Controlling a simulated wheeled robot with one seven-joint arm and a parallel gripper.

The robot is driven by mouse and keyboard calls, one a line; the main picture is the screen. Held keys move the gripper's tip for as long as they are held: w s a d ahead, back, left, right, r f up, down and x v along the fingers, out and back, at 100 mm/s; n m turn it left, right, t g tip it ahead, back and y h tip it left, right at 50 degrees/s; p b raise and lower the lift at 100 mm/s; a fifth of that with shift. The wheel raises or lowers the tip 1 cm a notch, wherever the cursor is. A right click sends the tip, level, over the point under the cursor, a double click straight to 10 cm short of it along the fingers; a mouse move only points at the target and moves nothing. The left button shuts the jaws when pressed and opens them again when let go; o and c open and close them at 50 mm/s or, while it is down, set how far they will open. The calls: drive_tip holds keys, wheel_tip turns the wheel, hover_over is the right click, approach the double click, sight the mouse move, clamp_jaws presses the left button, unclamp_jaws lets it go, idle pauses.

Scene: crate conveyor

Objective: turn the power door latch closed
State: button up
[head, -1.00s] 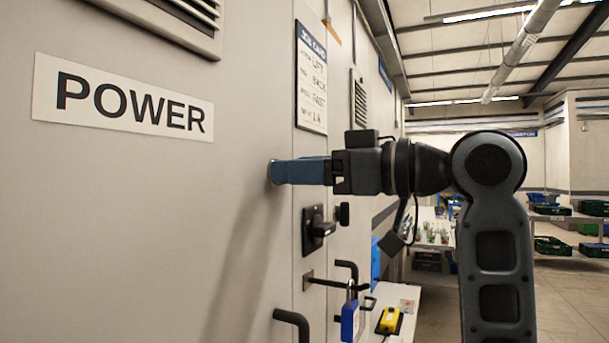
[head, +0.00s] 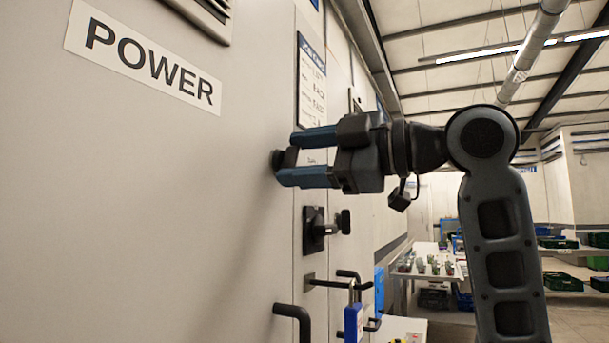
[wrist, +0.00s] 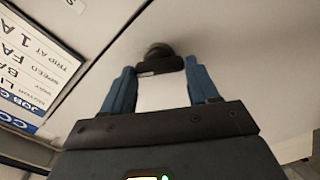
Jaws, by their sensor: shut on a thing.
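The grey door with the white POWER label (head: 143,57) fills the left of the head view. The dark door latch (head: 278,162) sits on its face near the right edge, right of and below the label. My gripper (head: 289,158) is shut on the latch, with its blue fingers one above the other. In the wrist view the latch (wrist: 158,50) shows its round base and a dark crossbar. The blue fingers of my gripper (wrist: 161,69) are at the two ends of that bar. The fingertips partly hide the latch in the head view.
Below the latch are a black rotary switch (head: 318,229), a black door handle (head: 293,322) and a blue padlock (head: 353,322). A job card (head: 312,80) hangs above. Shelves with crates (head: 570,280) stand far right, beyond open floor.

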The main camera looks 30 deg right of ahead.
drive_tip(key=n+b, duration=0.1)
drive_tip(key=n, duration=0.2)
drive_tip(key=n+b, duration=0.2)
drive_tip(key=shift+f+n, duration=0.2)
drive_tip(key=shift+n, duration=0.2)
drive_tip(key=shift+a+b, duration=0.1)
drive_tip(key=shift+b, duration=0.2)
drive_tip(key=o, duration=1.1)
drive_tip(key=shift+c, duration=0.2)
drive_tip(key=shift+r, duration=0.1)
drive_tip(key=v, duration=0.8)
drive_tip(key=shift+b, duration=0.3)
